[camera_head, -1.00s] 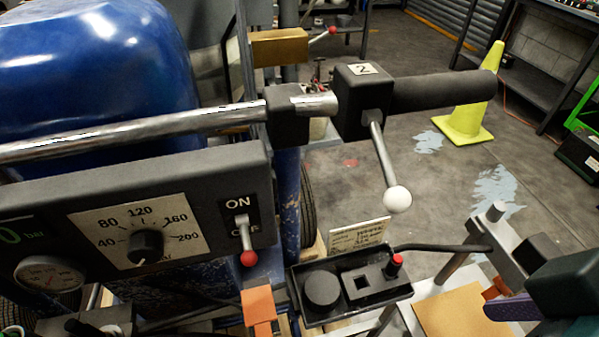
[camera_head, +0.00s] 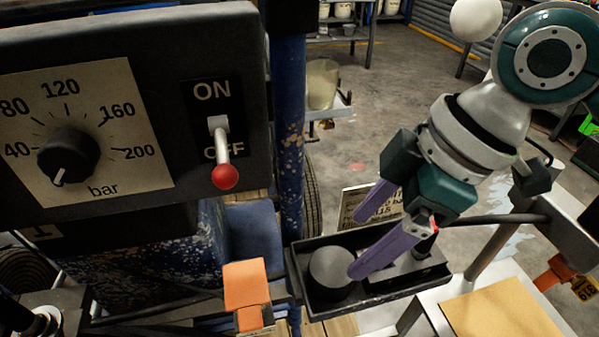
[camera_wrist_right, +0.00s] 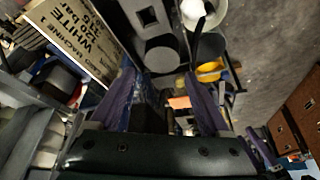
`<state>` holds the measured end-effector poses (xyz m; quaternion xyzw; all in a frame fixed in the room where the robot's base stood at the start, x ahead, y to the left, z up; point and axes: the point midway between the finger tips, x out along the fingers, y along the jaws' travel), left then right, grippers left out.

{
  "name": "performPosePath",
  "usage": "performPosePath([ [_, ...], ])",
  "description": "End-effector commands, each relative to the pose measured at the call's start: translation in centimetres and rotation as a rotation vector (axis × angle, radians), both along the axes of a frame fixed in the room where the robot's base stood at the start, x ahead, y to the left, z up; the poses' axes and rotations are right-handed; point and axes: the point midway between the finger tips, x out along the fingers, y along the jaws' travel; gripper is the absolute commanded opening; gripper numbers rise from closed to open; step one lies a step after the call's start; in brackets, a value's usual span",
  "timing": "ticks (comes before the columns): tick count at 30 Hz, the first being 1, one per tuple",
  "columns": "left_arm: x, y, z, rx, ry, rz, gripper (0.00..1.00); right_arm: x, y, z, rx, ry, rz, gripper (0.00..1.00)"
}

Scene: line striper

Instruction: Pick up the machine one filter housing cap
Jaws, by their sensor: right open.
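A black tray (camera_head: 385,296) holds a round black cap-like piece (camera_head: 332,270), which I take for the filter housing cap. It lies at the tray's left end; in the right wrist view the round piece (camera_wrist_right: 162,54) shows just beyond the fingers. My right gripper (camera_head: 360,245) comes in from the upper right, its purple fingers apart and empty. One fingertip overlaps the right edge of the round piece in the head view; whether they touch I cannot tell. Beside it, a block with a square hole (camera_wrist_right: 147,15) shows in the right wrist view. My left gripper is not in view.
A control panel (camera_head: 130,110) with a dial and a red-tipped ON/OFF lever (camera_head: 223,176) stands left. An orange-topped part (camera_head: 246,284) is left of the tray. A white sign (camera_wrist_right: 80,35) stands behind the tray. A tan board (camera_head: 500,308) lies right.

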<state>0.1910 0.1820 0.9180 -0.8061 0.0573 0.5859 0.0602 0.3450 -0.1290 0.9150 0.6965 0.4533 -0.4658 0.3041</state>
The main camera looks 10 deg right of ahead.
Motion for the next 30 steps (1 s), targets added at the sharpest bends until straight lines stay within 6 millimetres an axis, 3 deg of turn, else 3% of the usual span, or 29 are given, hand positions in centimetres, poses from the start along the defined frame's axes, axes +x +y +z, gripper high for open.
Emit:
performPosePath([
  [3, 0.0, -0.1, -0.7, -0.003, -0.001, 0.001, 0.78, 0.2, 0.8, -2.0, 0.003, 0.002, -0.001, 0.81],
  [8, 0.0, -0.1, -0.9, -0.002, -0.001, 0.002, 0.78, 0.4, 1.3, -3.3, 0.002, 0.002, 0.000, 0.81],
  [18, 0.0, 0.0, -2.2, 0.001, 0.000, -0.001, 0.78, 0.8, 2.7, -7.7, 0.002, 0.001, -0.001, 0.81],
  [26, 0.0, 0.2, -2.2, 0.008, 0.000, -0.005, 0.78, 0.9, 2.7, -7.9, 0.001, -0.001, 0.000, 0.81],
  [30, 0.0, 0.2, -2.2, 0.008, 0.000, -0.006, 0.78, 0.9, 2.7, -7.9, 0.001, -0.001, 0.000, 0.66],
])
